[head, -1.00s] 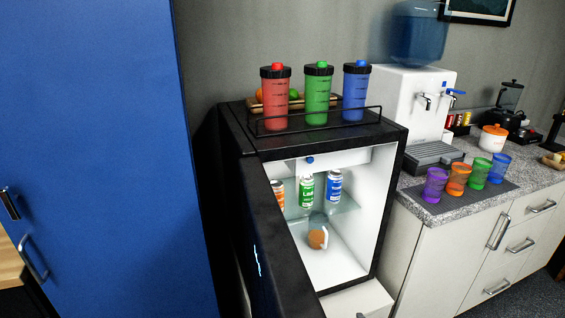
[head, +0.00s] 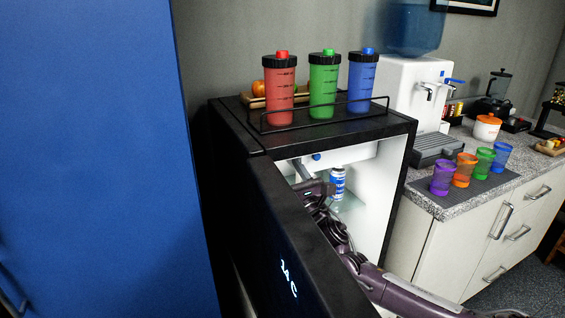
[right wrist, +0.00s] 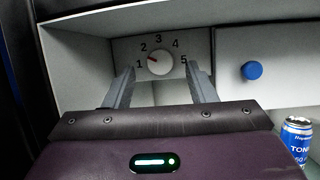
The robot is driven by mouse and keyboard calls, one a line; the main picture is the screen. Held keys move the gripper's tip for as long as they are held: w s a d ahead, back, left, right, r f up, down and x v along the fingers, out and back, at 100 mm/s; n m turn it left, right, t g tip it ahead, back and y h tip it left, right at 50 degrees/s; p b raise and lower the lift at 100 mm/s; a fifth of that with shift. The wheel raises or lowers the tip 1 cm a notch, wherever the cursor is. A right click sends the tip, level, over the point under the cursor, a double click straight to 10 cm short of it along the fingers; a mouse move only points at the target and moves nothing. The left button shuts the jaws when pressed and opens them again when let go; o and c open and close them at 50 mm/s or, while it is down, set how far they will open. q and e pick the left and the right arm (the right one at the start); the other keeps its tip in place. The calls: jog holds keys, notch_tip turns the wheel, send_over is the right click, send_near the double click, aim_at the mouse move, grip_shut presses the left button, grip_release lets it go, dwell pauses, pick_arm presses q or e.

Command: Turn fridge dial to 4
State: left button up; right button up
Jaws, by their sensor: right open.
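The fridge dial (right wrist: 160,62) is a round white knob on a grey panel inside the fridge (head: 395,190), with numbers 1 to 5 around it. Its red mark points up and left, between 1 and 2. My right gripper (right wrist: 161,70) is open, with one finger on each side of the dial in the right wrist view; I cannot tell whether they touch it. In the head view my right gripper (head: 306,178) reaches into the upper part of the fridge, past the open door (head: 265,220), and the dial is hidden there. My left gripper is out of view.
A blue knob (right wrist: 252,70) sits right of the dial, and a blue can (right wrist: 297,138) stands lower right. Red (head: 279,92), green (head: 323,88) and blue (head: 361,86) shakers stand in a rack on the fridge. A blue locker (head: 90,150) is at left.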

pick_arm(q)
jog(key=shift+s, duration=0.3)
pick_arm(e)
jog(key=shift+x, duration=1.2)
jog(key=shift+f, duration=0.1)
jog(key=c, duration=1)
jog(key=shift+o, duration=0.2)
jog(key=m+h+b, duration=0.1)
jog(key=m+h, duration=0.1)
jog(key=m, duration=0.2)
jog(key=shift+a+t, duration=0.1)
jog(key=shift+t, duration=0.3)
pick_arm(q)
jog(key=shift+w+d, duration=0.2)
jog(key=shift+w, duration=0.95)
pick_arm(e)
jog(key=o, duration=1)
jog(key=shift+c, duration=0.2)
